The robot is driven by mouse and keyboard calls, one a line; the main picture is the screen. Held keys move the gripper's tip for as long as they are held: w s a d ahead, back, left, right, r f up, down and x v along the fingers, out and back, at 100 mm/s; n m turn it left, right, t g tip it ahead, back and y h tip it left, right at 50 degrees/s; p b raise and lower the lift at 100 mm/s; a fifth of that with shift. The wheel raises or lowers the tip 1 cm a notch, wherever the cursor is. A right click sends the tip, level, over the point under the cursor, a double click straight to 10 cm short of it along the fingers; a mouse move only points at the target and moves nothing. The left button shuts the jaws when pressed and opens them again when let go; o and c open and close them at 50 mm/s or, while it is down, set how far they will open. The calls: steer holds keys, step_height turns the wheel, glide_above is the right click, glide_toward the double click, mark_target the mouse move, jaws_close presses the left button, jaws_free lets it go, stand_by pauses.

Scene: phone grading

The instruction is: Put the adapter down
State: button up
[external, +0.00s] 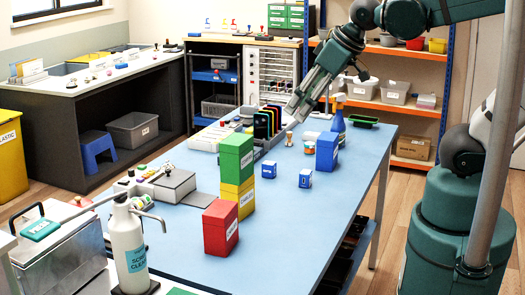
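My gripper (298,107) reaches down and left over the far part of the blue table (300,220). It is beside the right end of a rack of upright phones (265,122). Its fingers are small and pale here, and I cannot tell whether they are open or shut. I cannot make out the adapter; it may be hidden at the fingertips or among the small items. A small brass-coloured item (289,138) stands on the table just below the gripper, apart from it as far as I can see.
Green (236,157), yellow (238,196) and red (221,227) boxes stand mid-table. A white-and-grey device (174,184) lies left. The table's front right is clear.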

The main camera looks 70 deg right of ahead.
steer(key=shift+s+a+f+t, duration=0.1)
steer(key=shift+s+a+t, duration=0.1)
steer(key=shift+s+a, duration=0.35)
steer(key=shift+s+a+t, duration=0.2)
steer(key=shift+s+a, duration=0.1)
steer(key=shift+s, duration=0.4)
steer(key=shift+o, duration=1.3)
